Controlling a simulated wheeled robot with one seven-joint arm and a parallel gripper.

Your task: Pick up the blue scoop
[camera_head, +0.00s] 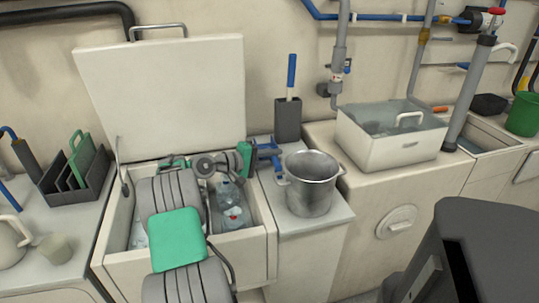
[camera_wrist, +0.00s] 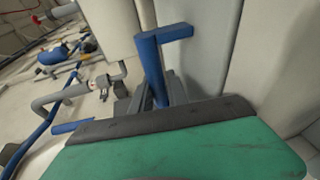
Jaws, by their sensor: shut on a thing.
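My gripper (camera_head: 258,158), at the end of the grey and green arm, is beside the right rim of the open bin, just left of the metal pot. It is shut on a blue thing with bars and bends, which I take for the blue scoop (camera_head: 268,147). In the wrist view the scoop (camera_wrist: 150,65) stands up beyond the green hand, with a short bend at its top. The hand hides its lower part and most of the fingers. I cannot tell whether it touches the counter.
A metal pot (camera_head: 312,183) stands close right of my gripper. A grey holder (camera_head: 288,120) with a blue-handled tool (camera_head: 291,70) is behind. The open bin (camera_head: 255,255) holds bottles (camera_head: 232,205); its lid (camera_head: 160,95) stands raised. A white basin (camera_head: 390,150) is further right.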

